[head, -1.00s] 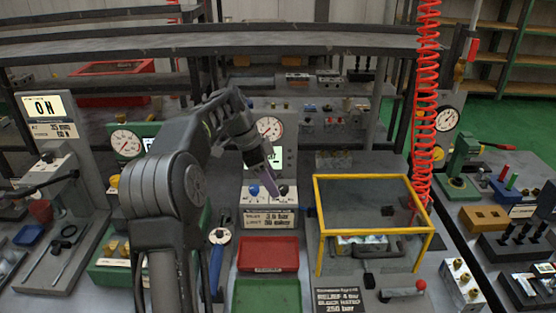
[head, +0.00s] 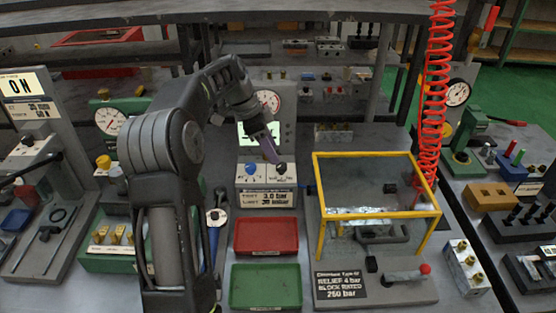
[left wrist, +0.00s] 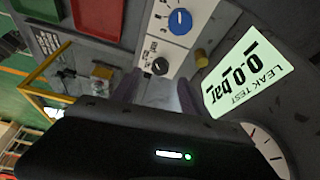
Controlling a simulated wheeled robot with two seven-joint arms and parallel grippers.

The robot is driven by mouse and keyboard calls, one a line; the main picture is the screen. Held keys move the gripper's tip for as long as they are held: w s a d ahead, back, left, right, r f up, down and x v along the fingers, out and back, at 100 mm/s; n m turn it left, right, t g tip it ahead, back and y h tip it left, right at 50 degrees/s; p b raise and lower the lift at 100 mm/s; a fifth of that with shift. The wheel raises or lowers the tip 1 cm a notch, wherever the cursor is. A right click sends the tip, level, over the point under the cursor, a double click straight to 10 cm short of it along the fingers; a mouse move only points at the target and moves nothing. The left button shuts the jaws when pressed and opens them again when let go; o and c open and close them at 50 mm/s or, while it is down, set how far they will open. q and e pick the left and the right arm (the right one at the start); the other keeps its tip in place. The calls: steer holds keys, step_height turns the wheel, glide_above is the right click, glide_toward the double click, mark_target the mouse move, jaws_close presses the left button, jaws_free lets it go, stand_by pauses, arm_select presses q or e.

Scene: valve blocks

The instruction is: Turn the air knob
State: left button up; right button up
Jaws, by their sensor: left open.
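The leak test station has a white panel (head: 266,197) with a blue knob (head: 251,168) on the left and a black knob (head: 280,168) on the right. I cannot read which one is marked air. My left gripper (head: 271,152) points down just behind and above the black knob. In the left wrist view, its two open fingers (left wrist: 158,93) are spread, with the black knob (left wrist: 160,66) just beyond the gap and the blue knob (left wrist: 180,22) further off. I see no contact. The display (left wrist: 250,73) reads 0.0 bar. My right gripper is not in view.
A red tray (head: 266,252) and a green tray (head: 265,304) lie in front of the panel. A yellow-framed clear guard (head: 375,154) stands to the right, with a red coiled hose (head: 435,90) behind it. A round gauge (head: 268,101) is behind the gripper.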

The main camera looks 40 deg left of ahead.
mark_target(280, 165)
arm_select(q)
steer(key=x, duration=0.5)
steer(key=shift+f+p, duration=0.2)
steer(key=shift+p, duration=0.15)
jaws_close()
